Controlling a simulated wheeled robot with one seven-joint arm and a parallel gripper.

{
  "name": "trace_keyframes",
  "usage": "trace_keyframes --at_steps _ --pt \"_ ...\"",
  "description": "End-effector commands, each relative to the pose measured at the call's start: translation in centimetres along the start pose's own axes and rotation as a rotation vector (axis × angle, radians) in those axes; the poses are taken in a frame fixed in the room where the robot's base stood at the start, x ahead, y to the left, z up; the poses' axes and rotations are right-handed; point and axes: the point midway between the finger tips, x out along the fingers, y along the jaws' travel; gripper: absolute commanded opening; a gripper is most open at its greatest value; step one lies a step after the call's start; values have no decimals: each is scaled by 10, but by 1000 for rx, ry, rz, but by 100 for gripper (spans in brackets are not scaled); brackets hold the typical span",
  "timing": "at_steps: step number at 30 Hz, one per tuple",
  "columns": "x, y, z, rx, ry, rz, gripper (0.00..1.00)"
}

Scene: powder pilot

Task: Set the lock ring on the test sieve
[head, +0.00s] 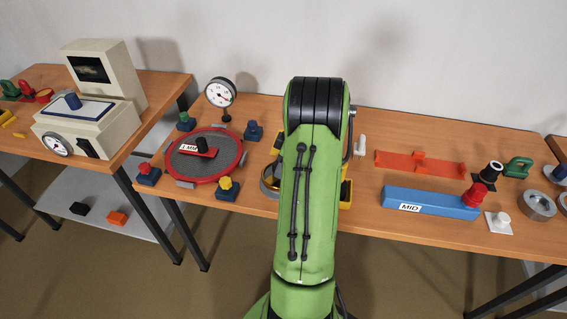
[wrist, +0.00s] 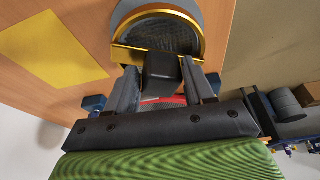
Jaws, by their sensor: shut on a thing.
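My gripper (wrist: 162,83) is shut on a black block-like grip (wrist: 160,70) in the wrist view. Just past the grip is a brass-coloured curved rim with a straight bar (wrist: 150,54) and dark mesh inside; I cannot tell whether the grip joins this bar. A grey curved edge (wrist: 197,12) shows outside the rim. I cannot tell for sure which part is the lock ring and which the test sieve. In the head view my arm hides the gripper; a brass and grey round edge (head: 266,184) shows left of it. A red-rimmed mesh disc labelled "1 MM" (head: 228,160) sits further left.
Coloured knobs on blocks (head: 228,188) surround the red-rimmed disc, and a dial gauge (head: 220,93) stands behind it. Right of my arm are a blue bar labelled "MID" (head: 440,204), an orange strip (head: 395,160) and a white knob block (head: 499,222). A yellow sheet (wrist: 50,50) lies on the table.

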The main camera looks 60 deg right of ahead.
Motion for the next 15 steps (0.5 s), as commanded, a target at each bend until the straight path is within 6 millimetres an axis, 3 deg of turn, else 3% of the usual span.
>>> trace_keyframes --at_steps 3,4,6,9,15 --pt "4 0 1 0 0 -1 9" --pt "3 0 1 0 0 -1 57" --pt "3 0 1 0 0 -1 68" --pt "3 0 1 0 0 -1 83" --pt "2 0 1 0 0 0 83"
